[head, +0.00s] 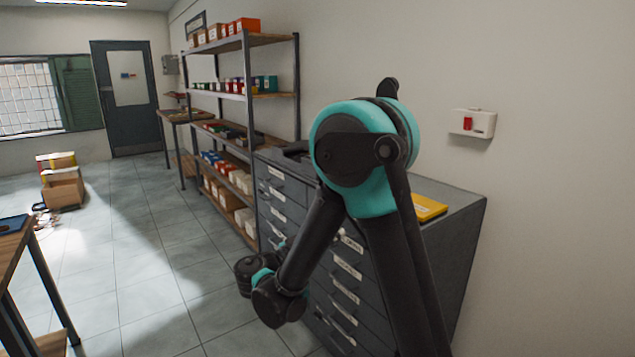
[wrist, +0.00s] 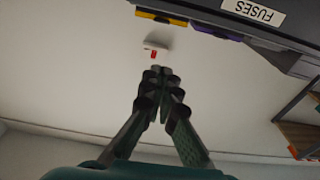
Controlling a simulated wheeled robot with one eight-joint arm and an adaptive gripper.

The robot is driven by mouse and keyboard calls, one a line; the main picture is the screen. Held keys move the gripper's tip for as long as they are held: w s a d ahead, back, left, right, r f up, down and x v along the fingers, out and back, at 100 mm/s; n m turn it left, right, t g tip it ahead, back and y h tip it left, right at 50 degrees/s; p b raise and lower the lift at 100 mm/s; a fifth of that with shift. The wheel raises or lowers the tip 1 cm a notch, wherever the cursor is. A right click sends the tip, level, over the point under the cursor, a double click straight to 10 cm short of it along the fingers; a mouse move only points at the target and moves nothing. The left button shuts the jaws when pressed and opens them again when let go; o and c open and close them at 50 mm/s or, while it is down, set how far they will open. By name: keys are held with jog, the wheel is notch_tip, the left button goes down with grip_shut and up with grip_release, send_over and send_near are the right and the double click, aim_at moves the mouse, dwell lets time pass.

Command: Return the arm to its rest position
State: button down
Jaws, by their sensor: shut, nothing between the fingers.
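My arm is bent, with its black and teal elbow high in the middle of the head view, in front of the grey drawer cabinet (head: 455,215). The forearm slopes down and left to the wrist beside the cabinet's drawer fronts. My gripper (wrist: 157,72) shows in the wrist view, its dark fingers together and empty. I cannot make out the fingers in the head view. The wrist view is upside down, with a cabinet edge and a "FUSES" label (wrist: 254,13) at its top.
A yellow item (head: 428,208) lies on the cabinet top. A white wall box with a red switch (head: 470,123) is above it. A loaded shelf rack (head: 247,95) stands beyond. A wooden table (head: 14,250) is at left. Cardboard boxes (head: 62,188) stand farther back. Open tiled floor lies between.

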jog(key=s+d+f+n+g+y, duration=0.3)
jog(key=d+f, duration=0.3)
jog(key=d, duration=0.2)
jog(key=s+d+f+n+g+y, duration=0.2)
jog(key=d+f+n+g+y, duration=0.15)
jog(key=d+f, duration=0.4)
jog(key=s+a+f+n+y, duration=0.1)
jog(key=s+f+n+y, duration=0.3)
jog(key=s+y, duration=0.5)
jog(key=shift+s+a+f, duration=0.15)
jog(key=shift+s+f, duration=0.75)
jog(key=shift+s, duration=0.3)
